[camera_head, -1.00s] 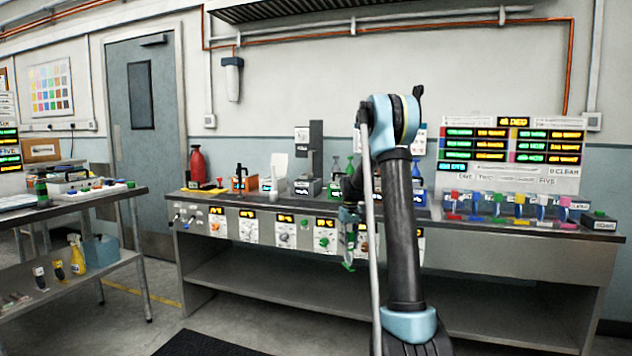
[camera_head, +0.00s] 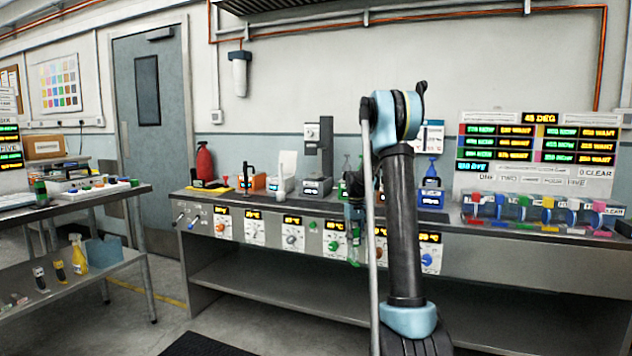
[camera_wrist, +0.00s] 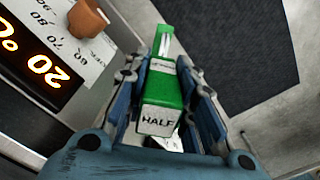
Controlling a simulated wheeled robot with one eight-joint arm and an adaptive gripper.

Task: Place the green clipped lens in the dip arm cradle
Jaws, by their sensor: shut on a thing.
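My gripper (camera_wrist: 165,110) is shut on the green clipped lens (camera_wrist: 162,86), a green block with a white label reading HALF, seen between the two blue fingers in the wrist view. A pale, clear part sticks out past its far end. In the head view my gripper (camera_head: 355,222) hangs in front of the bench's front panel, partly behind my arm, with the green lens (camera_head: 354,248) pointing down below it. I cannot make out for sure which device holds the dip arm cradle; a grey upright stand (camera_head: 326,150) rises from the bench top.
The long bench (camera_head: 270,272) carries several devices and a front panel of knobs and displays. A rack of coloured clips (camera_head: 540,212) is at the right. A side table (camera_head: 95,196) stands at left.

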